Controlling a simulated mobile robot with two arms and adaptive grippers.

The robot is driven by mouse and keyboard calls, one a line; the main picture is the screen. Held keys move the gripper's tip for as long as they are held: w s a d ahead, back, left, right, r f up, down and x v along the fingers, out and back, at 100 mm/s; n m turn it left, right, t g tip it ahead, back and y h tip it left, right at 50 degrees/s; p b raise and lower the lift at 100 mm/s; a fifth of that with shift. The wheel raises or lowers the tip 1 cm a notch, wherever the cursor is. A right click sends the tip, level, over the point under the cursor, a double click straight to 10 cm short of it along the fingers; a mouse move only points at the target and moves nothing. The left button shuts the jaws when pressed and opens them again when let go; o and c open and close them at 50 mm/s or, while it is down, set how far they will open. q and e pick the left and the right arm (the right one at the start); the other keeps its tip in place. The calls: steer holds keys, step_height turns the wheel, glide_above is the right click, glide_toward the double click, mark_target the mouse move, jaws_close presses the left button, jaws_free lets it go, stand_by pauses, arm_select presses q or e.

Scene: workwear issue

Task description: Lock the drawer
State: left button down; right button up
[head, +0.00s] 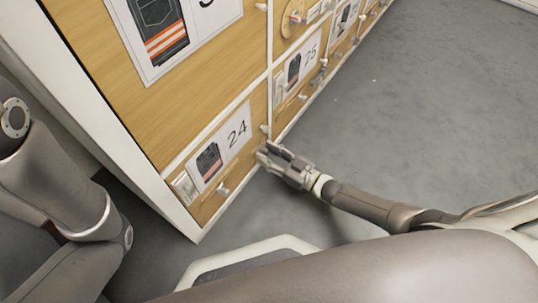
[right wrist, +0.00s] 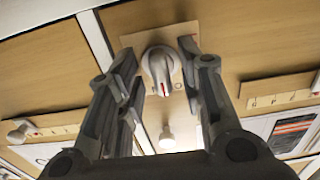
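The drawer front numbered 24 (head: 238,148) is at the bottom of a wooden cabinet in the head view and looks flush with its frame. In the right wrist view, a white turn knob (right wrist: 157,66) with a red line sits on a small beige plate (right wrist: 126,41). The red line points down in the picture. My right gripper (head: 268,153) is at the right edge of drawer 24. In the right wrist view, its fingers (right wrist: 165,75) are apart, one on each side of the knob; I cannot tell whether they touch it. My left gripper is out of view.
Drawer 25 (head: 310,48) and other drawers with knobs run along the cabinet to the upper right. A round white pull (right wrist: 167,138) shows below the turn knob, and a marked strip (right wrist: 62,131) is at left. Grey floor (head: 420,110) right of the cabinet is clear.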

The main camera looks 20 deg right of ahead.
jaws_close()
steer(key=shift+n, duration=0.3)
steer(key=n, duration=0.3)
steer(key=shift+n, duration=0.4)
steer(key=n, duration=0.4)
steer(key=shift+n, duration=0.3)
steer(key=n, duration=0.4)
steer(key=shift+n+b, duration=0.4)
steer(key=shift+n, duration=2)
